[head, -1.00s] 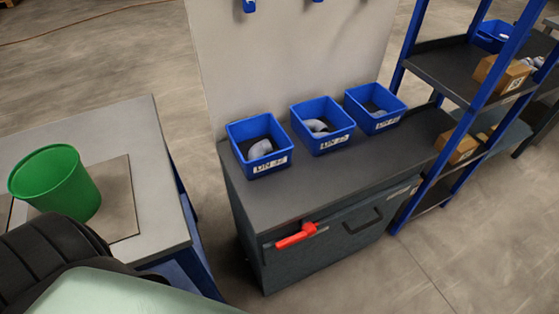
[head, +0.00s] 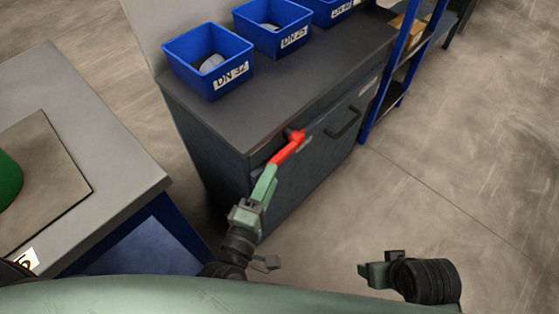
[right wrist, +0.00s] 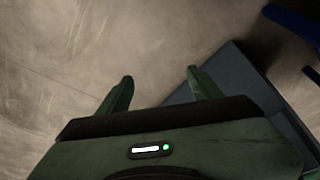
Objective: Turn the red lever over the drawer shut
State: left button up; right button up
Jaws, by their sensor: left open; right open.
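The red lever (head: 287,149) is on the upper front of the dark cabinet, left of the drawer's black handle (head: 343,122). It slants down to the left from its dark pivot. The drawer front (head: 325,142) looks flush with the cabinet. My left gripper (head: 268,176) is open, with its fingertips at the lever's lower end. I cannot tell whether they touch it or straddle it. My right gripper (head: 366,271) is open and empty, low over the floor to the right. Its two spread fingers also show in the right wrist view (right wrist: 158,84).
Blue bins (head: 207,62) stand on the cabinet top (head: 290,75). A grey table (head: 110,150) with a green bucket (head: 8,180) is at left. A blue-posted shelf (head: 390,70) stands right of the cabinet. The floor (head: 440,190) at right is clear.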

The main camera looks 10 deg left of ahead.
aim_at(278, 163)
pick_arm(q)
jog(key=x, duration=0.5)
jog(key=shift+w, duration=0.3)
pick_arm(e)
jog(key=shift+v, duration=1.1)
pick_arm(q)
grip_shut()
